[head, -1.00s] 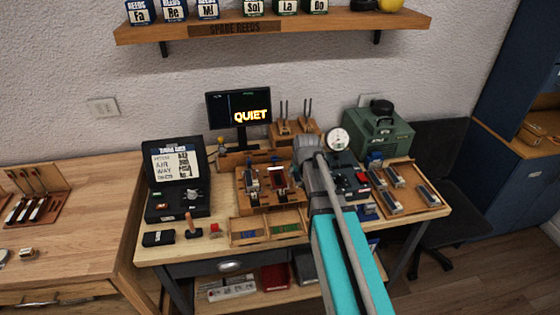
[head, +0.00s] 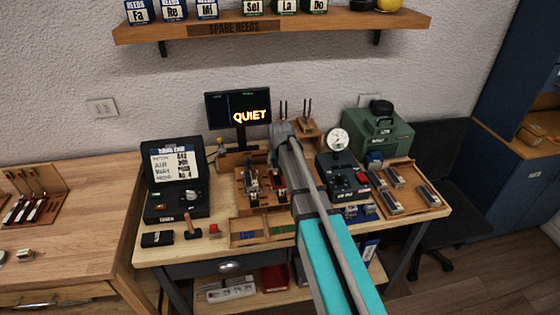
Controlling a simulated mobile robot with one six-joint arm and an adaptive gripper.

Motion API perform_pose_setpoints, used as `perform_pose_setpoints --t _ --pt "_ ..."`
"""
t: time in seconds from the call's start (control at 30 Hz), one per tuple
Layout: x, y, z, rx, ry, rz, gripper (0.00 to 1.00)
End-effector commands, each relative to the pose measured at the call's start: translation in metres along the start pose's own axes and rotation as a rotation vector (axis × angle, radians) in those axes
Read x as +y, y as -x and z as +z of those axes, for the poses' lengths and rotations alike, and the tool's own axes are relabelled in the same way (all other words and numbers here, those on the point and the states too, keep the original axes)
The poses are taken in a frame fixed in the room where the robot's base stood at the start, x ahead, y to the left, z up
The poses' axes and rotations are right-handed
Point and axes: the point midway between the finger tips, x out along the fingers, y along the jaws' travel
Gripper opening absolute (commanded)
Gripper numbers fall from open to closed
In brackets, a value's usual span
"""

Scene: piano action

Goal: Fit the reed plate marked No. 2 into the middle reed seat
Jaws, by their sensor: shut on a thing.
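The wooden reed stand (head: 262,201) sits mid-bench in the head view. A metallic reed plate (head: 252,182) stands in its left part. A red-marked slot (head: 279,184) shows beside it, partly covered by my arm. My gripper (head: 275,168) is over this slot, small and dark below the grey wrist. It is shut on a reed plate that is mostly hidden, and its number cannot be read. I cannot tell whether the plate touches the seat. The stand's right side is hidden behind my arm.
A wooden tray (head: 440,207) with several reed plates lies at the right. A dark control box with a gauge (head: 338,140) stands right of my arm. An open black case (head: 178,165) is at left. A monitor (head: 238,107) reading QUIET stands behind, before the wall.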

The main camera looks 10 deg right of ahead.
Motion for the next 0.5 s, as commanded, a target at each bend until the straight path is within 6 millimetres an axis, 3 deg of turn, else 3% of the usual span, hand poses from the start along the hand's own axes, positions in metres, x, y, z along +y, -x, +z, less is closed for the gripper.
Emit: perform_pose_setpoints --t 0.5 --pt "-0.001 -0.024 0.010 0.001 0.001 -0.001 0.18"
